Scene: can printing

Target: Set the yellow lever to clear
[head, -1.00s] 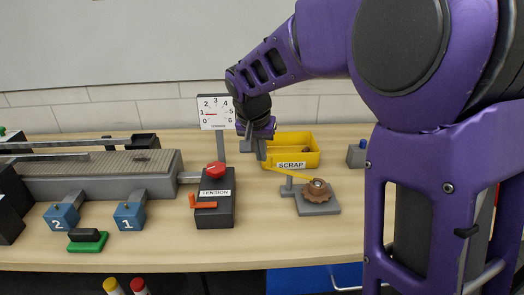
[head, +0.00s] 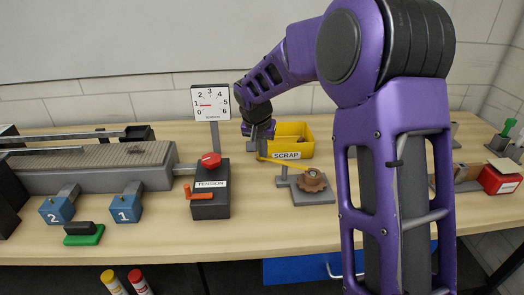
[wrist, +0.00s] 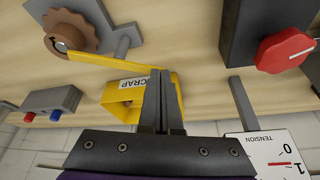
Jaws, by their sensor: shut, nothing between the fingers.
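The yellow lever (head: 284,164) is a thin bar. It runs left from the brown toothed wheel (head: 312,181) on a grey base toward the front of the scrap bin. My gripper (head: 258,148) is shut and empty, pointing down at the lever's free end. In the wrist view the shut fingertips (wrist: 163,75) overlap the lever (wrist: 115,63) near its free end. I cannot tell whether they touch it. I can read no "clear" marking by the lever.
The yellow scrap bin (head: 293,135) stands just behind the lever. The tension box (head: 210,190) with red knob and orange handle, and the dial (head: 210,103) on a post, stand to the left. A red box (head: 499,179) sits far right.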

